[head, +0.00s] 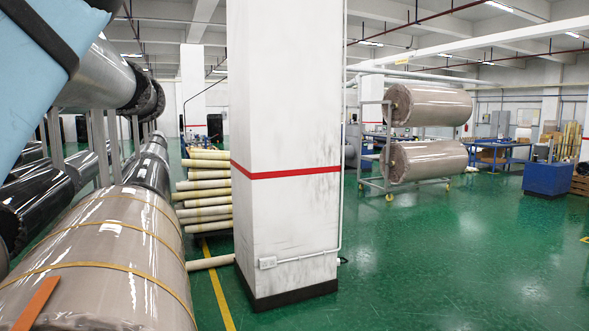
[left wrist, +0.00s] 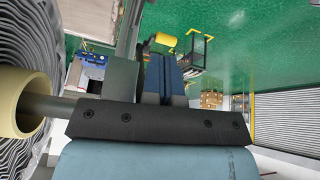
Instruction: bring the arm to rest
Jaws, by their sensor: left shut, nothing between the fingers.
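In the left wrist view, my left gripper (left wrist: 166,66) shows as two blue fingers close together beyond a dark bracket with screws. It is shut and nothing is seen between the fingers. In the head view, a light blue part of my left arm (head: 35,70) fills the top left corner, and its gripper is out of frame. My right gripper shows in neither view.
A large wrapped roll (head: 110,235) lies close at the left, with dark rolls (head: 35,200) behind it. A white pillar (head: 285,130) stands ahead. A rack holds two wrapped rolls (head: 428,160). The wrist view shows a roll's end (left wrist: 35,95) close by.

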